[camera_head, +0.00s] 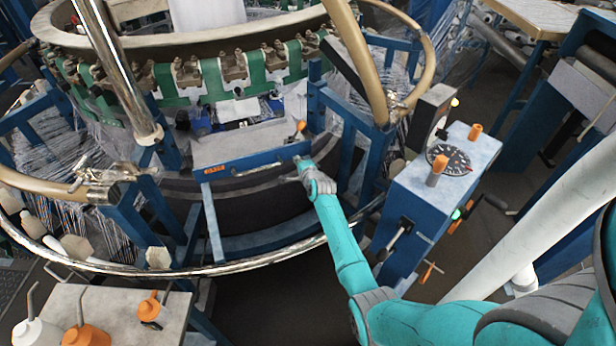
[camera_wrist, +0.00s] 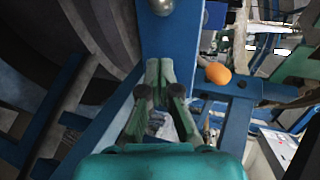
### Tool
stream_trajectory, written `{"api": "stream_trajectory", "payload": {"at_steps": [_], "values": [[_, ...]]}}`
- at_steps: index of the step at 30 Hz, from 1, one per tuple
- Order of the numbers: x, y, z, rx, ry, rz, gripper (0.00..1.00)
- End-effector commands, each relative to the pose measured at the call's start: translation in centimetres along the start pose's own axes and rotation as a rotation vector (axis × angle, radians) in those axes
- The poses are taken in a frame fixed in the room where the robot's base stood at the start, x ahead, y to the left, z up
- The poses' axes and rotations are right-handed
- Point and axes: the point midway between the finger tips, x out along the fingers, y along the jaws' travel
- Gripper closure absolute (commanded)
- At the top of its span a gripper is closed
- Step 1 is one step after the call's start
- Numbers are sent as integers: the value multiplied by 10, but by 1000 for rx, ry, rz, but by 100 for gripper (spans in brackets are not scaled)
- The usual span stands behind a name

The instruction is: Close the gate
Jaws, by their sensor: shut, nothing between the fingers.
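The gate looks to be the blue bar with a grey top panel (camera_head: 250,158) and an orange label, lying across the opening in the loom's ring. In the wrist view a blue plate (camera_wrist: 170,40), likely part of it, stands right in front of the fingers. My gripper (camera_head: 299,161) is at the right end of the bar. Its green fingers (camera_wrist: 160,66) are shut and empty, with the tips at or close to the plate; contact is unclear. An orange knob (camera_head: 300,126) sits just beyond the bar, and it also shows right of the fingers (camera_wrist: 217,73).
A blue control box (camera_head: 440,190) with a dial and orange knobs stands right of my forearm. A tan and chrome ring rail (camera_head: 260,266) curves around the front. A small table (camera_head: 175,322) with bottles is at the lower left. Dark floor shows between them.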

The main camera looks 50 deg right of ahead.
Motion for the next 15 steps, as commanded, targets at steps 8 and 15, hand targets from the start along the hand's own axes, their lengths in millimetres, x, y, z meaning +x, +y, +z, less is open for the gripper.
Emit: {"api": "stream_trajectory", "payload": {"at_steps": [8,15], "values": [[-28,1,0,1,0,0,100],[-65,1,0,1,0,-1,100]]}}
